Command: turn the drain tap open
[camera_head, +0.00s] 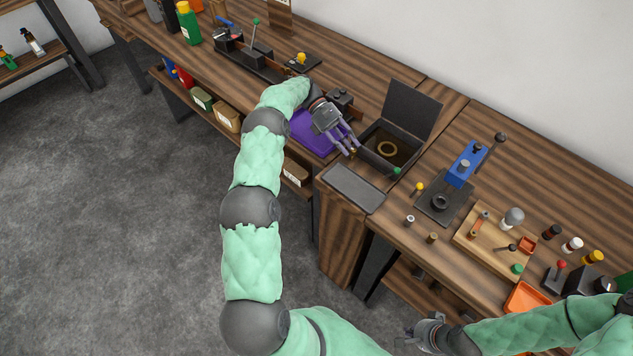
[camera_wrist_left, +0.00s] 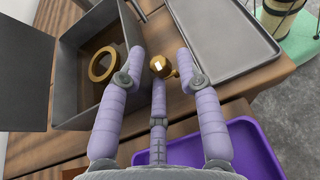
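The drain tap (camera_wrist_left: 160,66) is a small brass fitting on the outer wall of the dark open tank (camera_wrist_left: 92,100). In the head view the tank (camera_head: 410,158) stands at the table's front with its lid raised. A brass ring (camera_head: 387,149) lies inside. My left gripper (camera_head: 350,148) is at the tank's left side. In the left wrist view its fingers (camera_wrist_left: 160,70) are apart, on either side of the tap, with a third finger below it. I cannot tell whether any finger touches the tap. My right gripper (camera_head: 412,336) is low at the front, away from the tank, holding nothing visible.
A purple tray (camera_head: 312,133) lies left of the tank, under my left wrist. A grey tray (camera_head: 354,187) lies in front of the tank. A blue device (camera_head: 465,163) and a wooden board with parts (camera_head: 480,249) stand to the right. The floor at left is clear.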

